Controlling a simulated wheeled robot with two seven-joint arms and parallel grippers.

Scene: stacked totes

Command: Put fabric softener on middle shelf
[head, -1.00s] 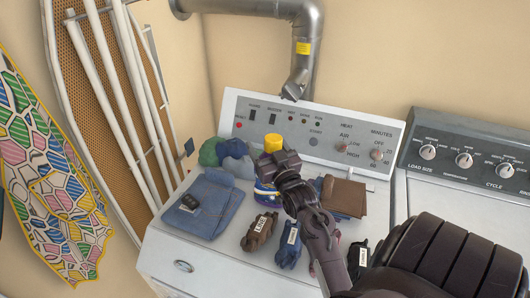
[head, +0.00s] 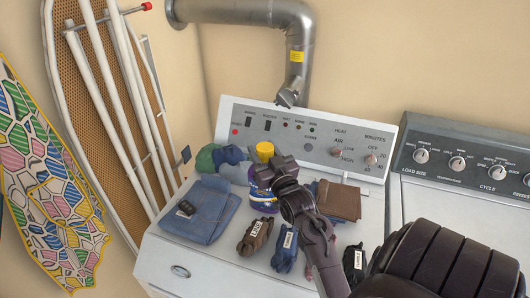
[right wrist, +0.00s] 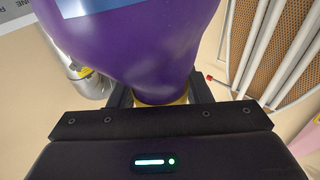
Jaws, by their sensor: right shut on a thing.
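The fabric softener (head: 262,194) is a purple-blue bottle with a yellow top (head: 265,151). It appears upright over the dryer top, towards the back. My right gripper (head: 276,172) reaches in from the lower right and is shut on the bottle, hiding part of it. In the right wrist view the purple body (right wrist: 135,45) fills the middle, with a yellow part between the fingers (right wrist: 160,100). I cannot tell whether the bottle touches the dryer. My left gripper is not in view. No shelf is visible.
The white dryer (head: 215,262) holds folded blue cloth (head: 200,210) with a dark object, rolled dark clothes (head: 255,236), brown cloth (head: 340,200) and cloth balls (head: 229,156). A washer (head: 460,163) stands right. An ironing board (head: 85,105) and metal duct (head: 290,15) are behind.

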